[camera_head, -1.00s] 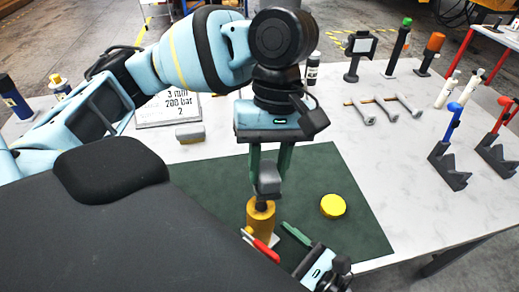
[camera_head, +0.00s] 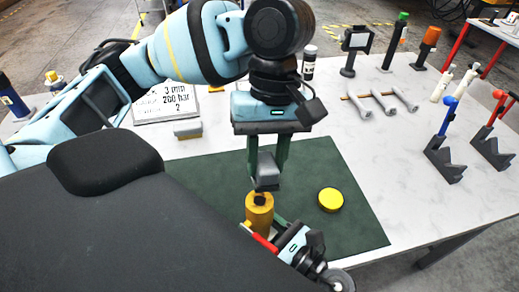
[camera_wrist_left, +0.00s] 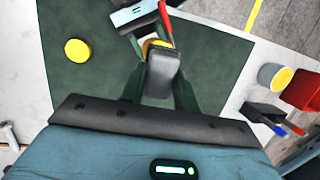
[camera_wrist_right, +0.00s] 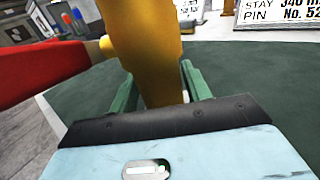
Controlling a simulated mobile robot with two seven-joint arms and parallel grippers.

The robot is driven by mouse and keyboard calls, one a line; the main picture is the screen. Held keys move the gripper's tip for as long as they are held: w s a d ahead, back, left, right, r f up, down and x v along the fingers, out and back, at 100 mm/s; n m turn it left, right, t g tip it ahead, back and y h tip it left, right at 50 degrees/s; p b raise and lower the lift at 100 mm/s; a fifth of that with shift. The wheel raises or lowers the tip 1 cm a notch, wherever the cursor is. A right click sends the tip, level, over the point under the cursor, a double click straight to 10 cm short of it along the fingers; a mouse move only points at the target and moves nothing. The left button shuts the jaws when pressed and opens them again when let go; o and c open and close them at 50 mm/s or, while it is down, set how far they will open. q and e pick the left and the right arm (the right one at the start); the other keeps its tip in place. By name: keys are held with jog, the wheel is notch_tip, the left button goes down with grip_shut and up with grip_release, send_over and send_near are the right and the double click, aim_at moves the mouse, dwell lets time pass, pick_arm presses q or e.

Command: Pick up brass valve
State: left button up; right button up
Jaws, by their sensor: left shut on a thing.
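The brass valve (camera_head: 259,212) stands upright on the green mat (camera_head: 345,235), with a red handle (camera_head: 264,241) at its side. My left gripper (camera_head: 266,178) points down above the valve, shut on a grey block (camera_wrist_left: 163,72), which hides much of the valve in the left wrist view. A dark tip shows between block and valve; whether they touch is unclear. My right gripper (camera_wrist_right: 158,85) is low at the valve, with its green fingers either side of the brass body (camera_wrist_right: 148,45). Whether those fingers press on it is unclear.
A yellow disc (camera_head: 331,199) lies on the mat to the right of the valve. A small yellow-and-grey block (camera_head: 187,129) and a printed sign (camera_head: 167,103) are behind. Hammers (camera_head: 380,102) and coloured-handled tools on stands (camera_head: 445,140) occupy the table's right side.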

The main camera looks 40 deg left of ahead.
aim_at(260, 200)
jog(key=c, duration=1)
jog(key=shift+r, duration=0.1)
